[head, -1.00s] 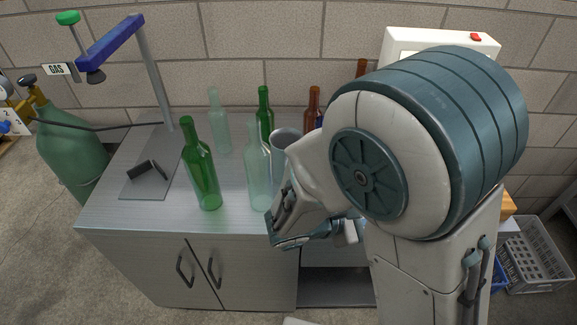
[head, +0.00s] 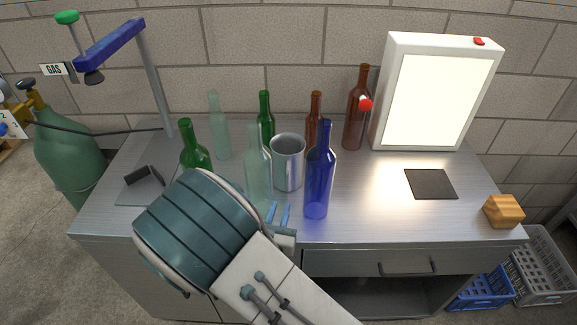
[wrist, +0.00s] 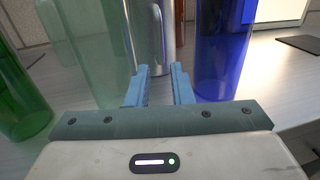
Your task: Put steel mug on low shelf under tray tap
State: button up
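The steel mug (head: 287,165) stands upright on the metal counter, between the pale clear-green bottle (head: 257,172) and the blue bottle (head: 319,180). In the wrist view the mug (wrist: 150,35) is straight ahead, with its handle towards my gripper. My gripper (head: 281,213) is at the counter's front edge, in front of the mug. In the wrist view its blue fingers (wrist: 158,72) are apart with nothing between them. The low shelf (head: 370,297) is an open bay under the drawer at the right. I cannot make out a tap with a tray.
Green bottles (head: 265,118) and brown bottles (head: 354,115) stand around and behind the mug. A light box (head: 433,95), a dark pad (head: 431,184) and a wooden block (head: 503,211) are at the right. Crates (head: 540,265) stand on the floor. The counter's right middle is clear.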

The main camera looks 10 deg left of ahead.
aim_at(287, 188)
jog(key=shift+w+a+f+p, duration=0.1)
jog(key=shift+w+p, duration=0.2)
jog(key=shift+w, duration=1.4)
jog(key=shift+w+a+p, duration=0.1)
jog(key=shift+w+p, duration=0.15)
jog(key=shift+w, duration=1.4)
grip_shut()
